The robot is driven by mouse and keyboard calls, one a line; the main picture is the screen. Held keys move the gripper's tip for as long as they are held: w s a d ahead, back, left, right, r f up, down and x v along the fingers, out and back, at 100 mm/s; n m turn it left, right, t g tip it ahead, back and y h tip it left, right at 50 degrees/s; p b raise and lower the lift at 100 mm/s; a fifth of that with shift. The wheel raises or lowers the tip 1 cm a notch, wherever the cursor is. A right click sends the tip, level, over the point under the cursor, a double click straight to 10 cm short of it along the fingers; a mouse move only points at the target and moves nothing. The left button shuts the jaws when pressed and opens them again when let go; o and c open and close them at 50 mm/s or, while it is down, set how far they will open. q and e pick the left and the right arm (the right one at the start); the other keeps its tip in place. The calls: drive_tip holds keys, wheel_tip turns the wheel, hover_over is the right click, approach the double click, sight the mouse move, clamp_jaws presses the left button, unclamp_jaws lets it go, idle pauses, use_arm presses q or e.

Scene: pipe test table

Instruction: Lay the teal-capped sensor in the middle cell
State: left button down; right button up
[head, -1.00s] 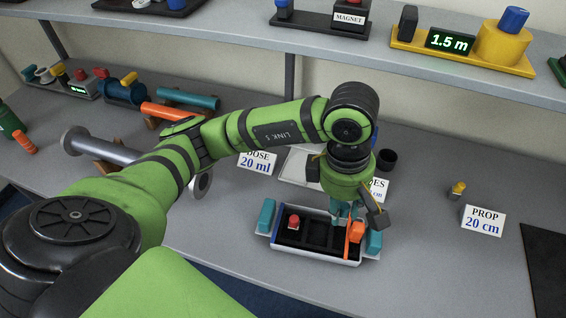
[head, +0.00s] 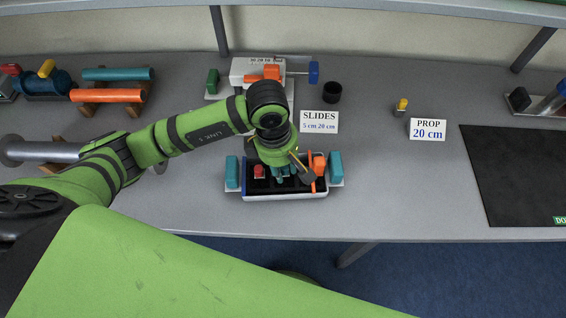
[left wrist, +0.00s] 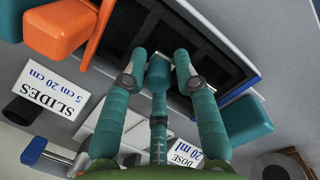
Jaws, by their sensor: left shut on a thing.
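The black tray with cells (head: 285,196) stands on the grey table, with a teal block at each end. A red-capped piece (head: 259,171) sits in its left cell. My left gripper (head: 283,173) points down over the middle of the tray. In the left wrist view, my left gripper (left wrist: 160,62) is shut on the teal-capped sensor (left wrist: 158,78), which shows between the two teal fingers. The tray's dark cells (left wrist: 165,32) lie just beyond the fingertips. I cannot tell whether the sensor touches the cell floor. My right gripper is not in view.
Behind are the SLIDES card (head: 319,121), a black cup (head: 332,92) and a white device (head: 248,72).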

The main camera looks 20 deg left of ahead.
use_arm(q)
drive_tip(key=shift+f+b, duration=0.2)
drive_tip(key=shift+b, duration=0.1)
drive_tip(key=c, duration=0.9)
unclamp_jaws()
drive_tip(key=shift+r, duration=0.1)
drive_tip(key=shift+c, duration=0.2)
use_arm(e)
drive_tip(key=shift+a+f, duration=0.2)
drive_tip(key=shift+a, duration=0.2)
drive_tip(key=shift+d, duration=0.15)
use_arm(q)
drive_tip(key=shift+r+p, duration=0.2)
drive_tip(key=shift+p, duration=0.15)
drive_tip(key=shift+w+r+b, duration=0.1)
drive_tip(key=shift+r+b, duration=0.2)
wheel_tip(320, 180, up, 11)
drive_tip(key=a+b, duration=0.1)
drive_tip(key=b, duration=0.1)
drive_tip(key=shift+s+a+r+b, duration=0.15)
drive_tip(key=shift+s+b, duration=0.1)
drive_tip(key=shift+b, duration=0.15)
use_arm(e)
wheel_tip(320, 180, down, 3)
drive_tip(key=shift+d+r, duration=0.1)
